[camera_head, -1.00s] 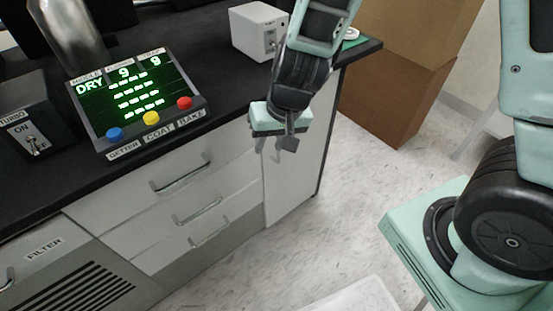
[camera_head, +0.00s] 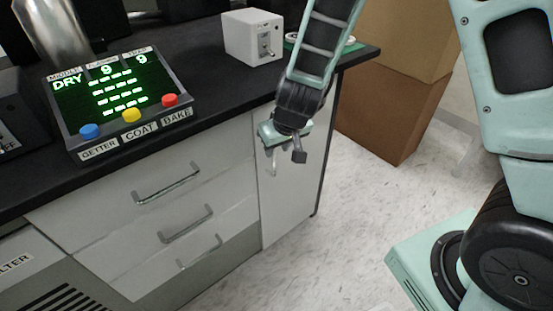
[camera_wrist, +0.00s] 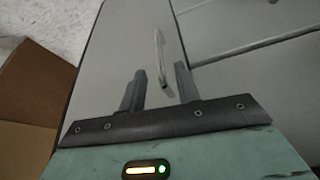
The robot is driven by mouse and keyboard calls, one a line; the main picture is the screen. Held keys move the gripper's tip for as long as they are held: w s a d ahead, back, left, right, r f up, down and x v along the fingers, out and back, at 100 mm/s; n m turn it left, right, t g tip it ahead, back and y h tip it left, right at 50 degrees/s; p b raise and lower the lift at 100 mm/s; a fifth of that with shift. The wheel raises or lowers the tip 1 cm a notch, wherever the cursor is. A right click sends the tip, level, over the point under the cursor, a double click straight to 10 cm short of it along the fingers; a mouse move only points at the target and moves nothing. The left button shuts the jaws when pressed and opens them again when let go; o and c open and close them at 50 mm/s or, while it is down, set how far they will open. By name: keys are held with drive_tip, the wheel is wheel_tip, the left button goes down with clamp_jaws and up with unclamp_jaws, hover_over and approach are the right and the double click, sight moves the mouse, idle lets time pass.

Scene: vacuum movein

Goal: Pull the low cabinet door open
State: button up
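The low cabinet door (camera_head: 288,205) is a pale panel to the right of the drawers and looks shut. It fills the middle of the wrist view (camera_wrist: 117,45), with an upright silver bar handle (camera_wrist: 160,50) on it. My gripper (camera_head: 271,163) is in front of the door's upper part in the head view. In the wrist view my gripper (camera_wrist: 158,80) is open, its two fingers apart with the handle's lower end showing between them. I cannot tell whether the fingers touch the handle.
Several drawers with bar handles (camera_head: 186,222) are left of the door. The black countertop (camera_head: 215,85) overhangs above, bearing a control panel (camera_head: 120,98) and a white box (camera_head: 251,37). Brown cardboard boxes (camera_head: 380,115) stand behind at right. Open floor (camera_head: 335,245) lies before the door.

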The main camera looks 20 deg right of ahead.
sight(275, 156)
drive_tip(key=shift+b+x, duration=0.85)
drive_tip(key=shift+x, duration=1.45)
drive_tip(key=shift+c, duration=0.3)
clamp_jaws()
drive_tip(key=shift+s+d+f, duration=0.1)
